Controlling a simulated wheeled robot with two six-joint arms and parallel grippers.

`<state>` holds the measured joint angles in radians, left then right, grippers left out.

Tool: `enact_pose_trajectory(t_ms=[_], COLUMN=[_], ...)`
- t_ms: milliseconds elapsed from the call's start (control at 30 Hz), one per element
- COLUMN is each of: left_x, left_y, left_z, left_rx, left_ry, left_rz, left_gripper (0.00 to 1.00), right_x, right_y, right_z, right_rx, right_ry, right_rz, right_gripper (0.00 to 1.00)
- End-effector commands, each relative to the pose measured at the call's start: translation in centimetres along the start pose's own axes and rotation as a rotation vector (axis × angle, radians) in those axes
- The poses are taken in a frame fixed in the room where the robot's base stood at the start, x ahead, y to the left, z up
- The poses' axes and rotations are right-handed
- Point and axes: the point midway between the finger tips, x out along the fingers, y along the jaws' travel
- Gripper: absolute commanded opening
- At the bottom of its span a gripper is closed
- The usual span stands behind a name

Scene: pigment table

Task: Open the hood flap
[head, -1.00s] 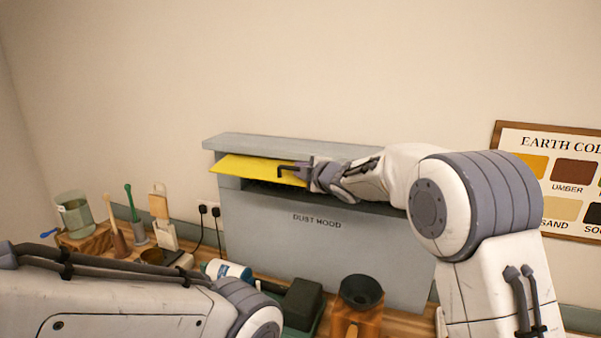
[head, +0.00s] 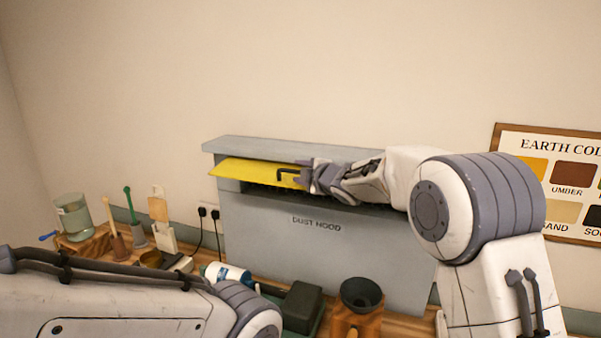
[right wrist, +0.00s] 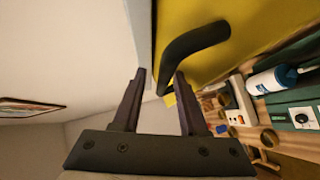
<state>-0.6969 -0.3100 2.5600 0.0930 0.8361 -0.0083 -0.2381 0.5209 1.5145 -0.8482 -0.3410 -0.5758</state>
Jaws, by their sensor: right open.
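The yellow hood flap (head: 245,171) is raised and stands out at a tilt from the upper front of the grey dust hood (head: 315,255), with a dark gap under it. Its black bent handle (head: 284,173) is on the flap's right part. My right gripper (head: 300,176) is open at the right end of the handle. In the right wrist view, the handle (right wrist: 194,42) lies at and just beyond the fingertips (right wrist: 160,74), and the yellow flap (right wrist: 260,25) fills the upper right. My left gripper is not in view; only my left arm shows.
Below the hood, the bench holds a white-and-blue bottle (head: 226,273), a dark block (head: 300,305) and a dark bowl (head: 361,294) on a wooden stand. A glass jar (head: 73,217) and brushes stand at left. The wall above the hood is clear.

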Motion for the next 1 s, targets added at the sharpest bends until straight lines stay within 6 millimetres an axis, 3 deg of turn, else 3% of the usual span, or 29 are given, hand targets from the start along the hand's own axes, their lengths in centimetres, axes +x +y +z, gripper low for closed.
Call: enact_pose_trajectory(t_ms=[300,533,700,1000], left_x=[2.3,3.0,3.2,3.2], left_y=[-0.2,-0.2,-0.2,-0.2], left_z=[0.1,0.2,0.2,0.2], left_rx=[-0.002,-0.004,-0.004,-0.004], left_ry=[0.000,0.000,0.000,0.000], left_rz=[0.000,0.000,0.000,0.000], left_gripper=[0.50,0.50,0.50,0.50], right_x=[-5.0,-8.9,-10.1,-10.3], right_y=[-0.3,0.0,0.0,0.0], right_z=[0.1,0.1,0.0,0.0], right_rx=[-0.001,-0.001,0.000,0.000], right_ry=[-0.003,-0.003,-0.002,-0.002], right_rz=[0.003,0.003,0.002,0.001], right_gripper=[0.46,0.46,0.46,0.46])
